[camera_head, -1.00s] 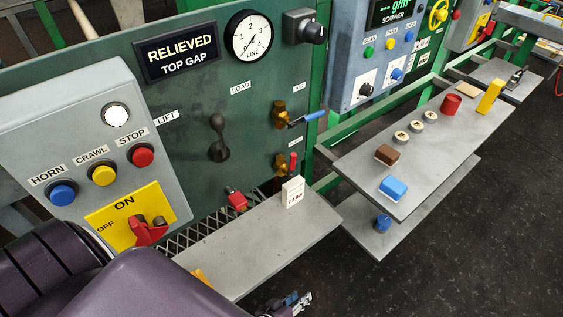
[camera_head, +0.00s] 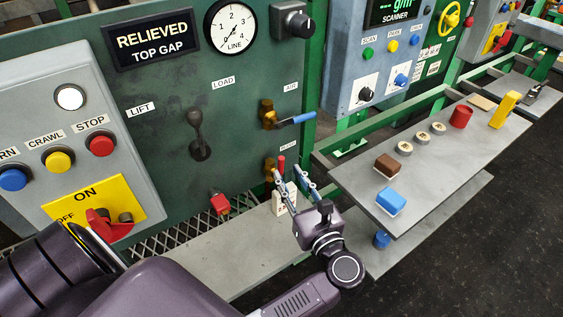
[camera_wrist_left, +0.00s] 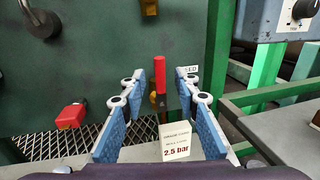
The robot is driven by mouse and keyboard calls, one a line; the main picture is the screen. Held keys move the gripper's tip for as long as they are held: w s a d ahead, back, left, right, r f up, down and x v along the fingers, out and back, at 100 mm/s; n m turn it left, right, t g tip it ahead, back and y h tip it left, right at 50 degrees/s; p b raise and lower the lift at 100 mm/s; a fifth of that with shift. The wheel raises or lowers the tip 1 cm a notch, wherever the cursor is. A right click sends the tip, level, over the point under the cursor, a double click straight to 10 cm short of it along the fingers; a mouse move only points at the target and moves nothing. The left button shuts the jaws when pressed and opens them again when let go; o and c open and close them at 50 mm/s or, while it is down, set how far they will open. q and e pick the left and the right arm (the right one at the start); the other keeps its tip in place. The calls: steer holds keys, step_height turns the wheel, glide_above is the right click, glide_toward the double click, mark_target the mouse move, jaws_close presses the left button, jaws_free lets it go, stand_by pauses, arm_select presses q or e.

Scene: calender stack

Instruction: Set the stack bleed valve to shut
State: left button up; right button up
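The bleed valve is on the lower right of the green panel, with a brass body (camera_head: 270,168) and a red lever (camera_head: 281,165) that stands roughly upright. In the left wrist view the red lever (camera_wrist_left: 160,78) shows upright between my fingers, seemingly a little beyond their tips. My left gripper (camera_head: 289,175) is open and in front of the valve, above the small shelf; it also shows in the left wrist view (camera_wrist_left: 171,84). No finger clearly touches the lever. The valve's label is partly hidden by the gripper. My right gripper is not in view.
A white card reading 2.5 bar (camera_wrist_left: 175,141) stands on the shelf (camera_head: 215,255) below the gripper. A blue-handled air valve (camera_head: 290,121) is just above. A red fitting (camera_head: 220,203) sits left. A side table (camera_head: 455,150) with several objects is right.

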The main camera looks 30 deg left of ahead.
mark_target(282, 165)
arm_select(q)
steer(key=p+x, duration=0.1)
steer(key=x, duration=0.3)
steer(key=shift+w+a+r, duration=0.1)
steer(key=shift+a+r, duration=0.05)
steer(key=shift+a, duration=0.05)
steer(key=shift+w+a, duration=0.4)
steer(key=shift+a, duration=0.15)
jaws_close()
